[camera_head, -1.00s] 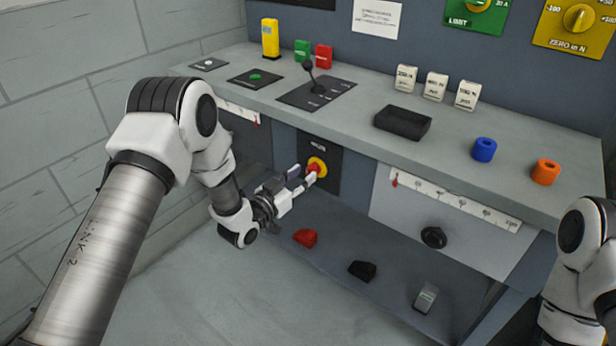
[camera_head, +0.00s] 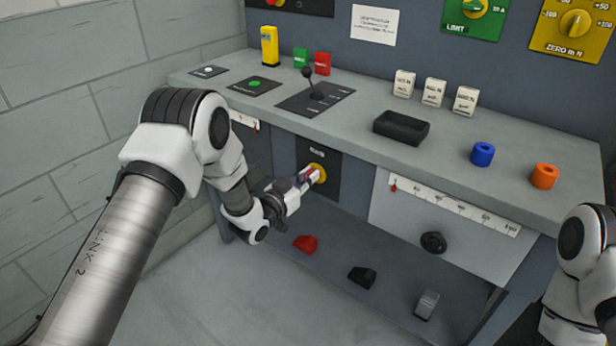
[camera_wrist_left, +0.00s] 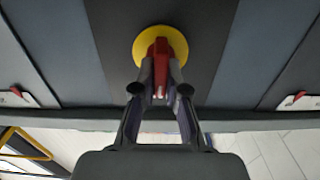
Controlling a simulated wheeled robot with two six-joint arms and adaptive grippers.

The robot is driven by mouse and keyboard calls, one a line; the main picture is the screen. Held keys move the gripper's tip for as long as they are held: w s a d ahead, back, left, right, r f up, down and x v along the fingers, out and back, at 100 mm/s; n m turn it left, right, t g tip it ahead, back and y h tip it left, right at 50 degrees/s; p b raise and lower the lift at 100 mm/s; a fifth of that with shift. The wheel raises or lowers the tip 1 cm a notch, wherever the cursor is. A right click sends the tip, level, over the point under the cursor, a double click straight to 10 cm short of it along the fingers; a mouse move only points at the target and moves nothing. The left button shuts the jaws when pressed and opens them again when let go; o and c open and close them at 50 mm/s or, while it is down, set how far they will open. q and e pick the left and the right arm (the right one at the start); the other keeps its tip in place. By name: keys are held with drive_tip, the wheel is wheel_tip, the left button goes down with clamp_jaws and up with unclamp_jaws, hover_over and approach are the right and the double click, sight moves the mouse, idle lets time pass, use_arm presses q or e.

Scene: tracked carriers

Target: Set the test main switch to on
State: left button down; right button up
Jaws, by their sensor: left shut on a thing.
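The main switch is a red handle on a yellow round plate (camera_head: 318,171), set in a black panel on the front of the bench. In the left wrist view the red handle (camera_wrist_left: 160,64) stands upright in front of the yellow disc (camera_wrist_left: 143,42). My left gripper (camera_head: 312,176) is at the switch, its fingers closed on both sides of the red handle. It also shows in the left wrist view (camera_wrist_left: 161,82). The fingers partly hide the handle. My right arm (camera_head: 580,260) shows at the right edge; its gripper is out of view.
The grey bench top (camera_head: 360,155) overhangs the switch panel. A black lever (camera_head: 314,84), a black tray (camera_head: 402,126), a blue ring (camera_head: 482,153) and an orange ring (camera_head: 544,175) are on top. A lower shelf holds a red piece (camera_head: 305,243) and a black piece (camera_head: 362,276).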

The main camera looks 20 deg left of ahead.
use_arm(q)
drive_tip(key=shift+m, duration=0.4)
drive_tip(key=m, duration=0.3)
drive_tip(key=shift+d+m, duration=0.2)
drive_tip(key=shift+m, duration=0.2)
drive_tip(key=shift+s+d+f+m+b, duration=0.15)
drive_tip(key=shift+m+b, duration=0.35)
drive_tip(key=shift+m, duration=1.65)
drive_tip(key=shift+d+f+m+b, duration=0.15)
drive_tip(key=shift+m+b, duration=0.4)
drive_tip(key=shift+m, duration=1.65)
drive_tip(key=shift+s+d+f+m+b, duration=0.1)
drive_tip(key=shift+f+m+b, duration=0.3)
drive_tip(key=shift+m, duration=1.75)
drive_tip(key=shift+r, duration=0.15)
drive_tip(key=c, duration=1.2)
unclamp_jaws()
